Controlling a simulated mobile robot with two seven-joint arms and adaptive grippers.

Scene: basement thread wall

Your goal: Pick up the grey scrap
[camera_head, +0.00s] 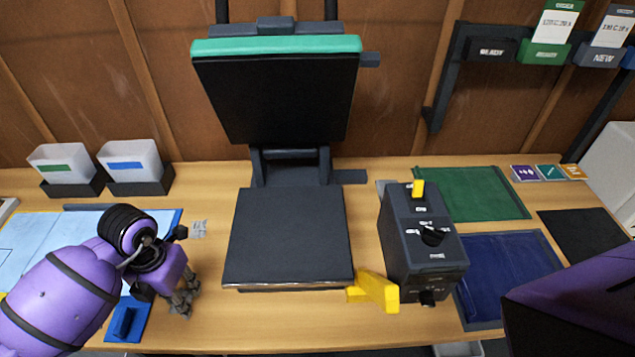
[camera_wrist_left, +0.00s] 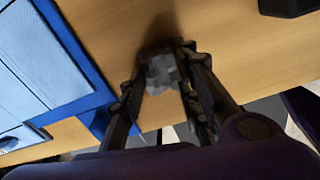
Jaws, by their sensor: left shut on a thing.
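The grey scrap (camera_wrist_left: 160,72) is a small crumpled grey piece between the fingertips in the left wrist view. My left gripper (camera_wrist_left: 162,75) is shut on it, above bare wood. In the head view my left gripper (camera_head: 183,301) points down near the front edge of the bench, left of the black press. Its fingers hide most or all of the held scrap there. Another small light grey piece (camera_head: 198,229) lies on the bench just beyond the gripper. My right gripper is not in view; only part of my right arm shows at lower right.
A press with a black lower plate (camera_head: 287,240) and raised lid stands mid-bench. A yellow lever (camera_head: 376,291) and a dark control box (camera_head: 420,245) are to its right. A blue pad with a handle (camera_head: 126,322) lies beside my left gripper. Two white bins (camera_head: 130,160) stand at back left.

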